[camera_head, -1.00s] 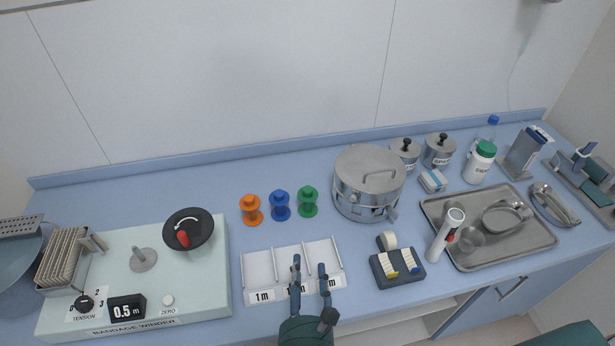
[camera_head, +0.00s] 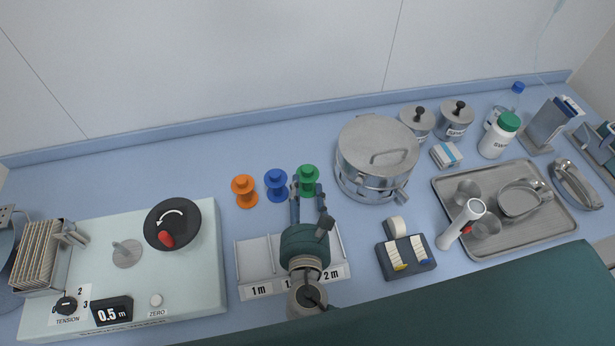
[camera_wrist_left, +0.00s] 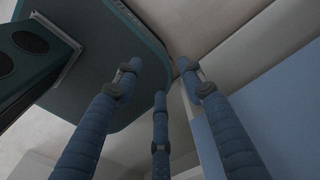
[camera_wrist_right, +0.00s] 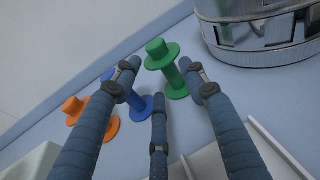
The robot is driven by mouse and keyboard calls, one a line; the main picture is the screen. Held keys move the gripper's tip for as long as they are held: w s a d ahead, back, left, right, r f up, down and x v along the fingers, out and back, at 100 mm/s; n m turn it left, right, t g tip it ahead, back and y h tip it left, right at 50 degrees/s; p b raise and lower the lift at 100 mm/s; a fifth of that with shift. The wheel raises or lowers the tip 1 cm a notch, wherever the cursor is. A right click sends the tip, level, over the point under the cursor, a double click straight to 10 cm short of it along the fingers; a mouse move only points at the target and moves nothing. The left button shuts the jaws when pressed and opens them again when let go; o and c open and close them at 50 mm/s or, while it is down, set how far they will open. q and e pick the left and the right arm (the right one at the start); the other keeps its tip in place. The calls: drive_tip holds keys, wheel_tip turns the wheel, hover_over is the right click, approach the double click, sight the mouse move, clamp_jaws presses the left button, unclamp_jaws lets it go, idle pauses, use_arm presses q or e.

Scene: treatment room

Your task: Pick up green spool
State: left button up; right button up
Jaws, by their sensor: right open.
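The green spool (camera_head: 308,176) stands upright on the blue counter, rightmost of three spools. My right gripper (camera_head: 307,196) is just in front of it, fingers open and reaching toward it. In the right wrist view the green spool (camera_wrist_right: 169,70) is ahead, between the tips of the open fingers (camera_wrist_right: 160,88), with nothing held. The lower part of the spool is partly covered by the fingers in the head view. My left gripper (camera_wrist_left: 160,85) shows only in the left wrist view, fingers spread and empty, away from the spools.
The blue spool (camera_head: 276,185) is close on the left, with the orange spool (camera_head: 244,191) beyond it. A steel drum (camera_head: 377,158) stands close on the right. A three-slot tray (camera_head: 258,270) lies under my right arm. The bandage winder (camera_head: 205,270) is at left.

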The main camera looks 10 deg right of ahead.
sight(304, 179)
drive_tip(key=x, duration=0.3)
drive_tip(key=shift+w+f+b, duration=0.15)
drive_tip(key=shift+w+b, duration=0.15)
drive_tip(key=shift+b, duration=0.1)
drive_tip(key=shift+w+d+f, duration=0.1)
drive_tip(key=shift+w, duration=0.25)
drive_tip(key=shift+c, duration=0.8)
drive_tip(key=c, duration=0.8)
use_arm(q)
drive_tip(key=shift+w+f, duration=0.55)
drive_tip(key=shift+w, duration=0.35)
use_arm(e)
drive_tip(key=shift+o, duration=0.2)
use_arm(q)
drive_tip(key=shift+w+r, duration=0.1)
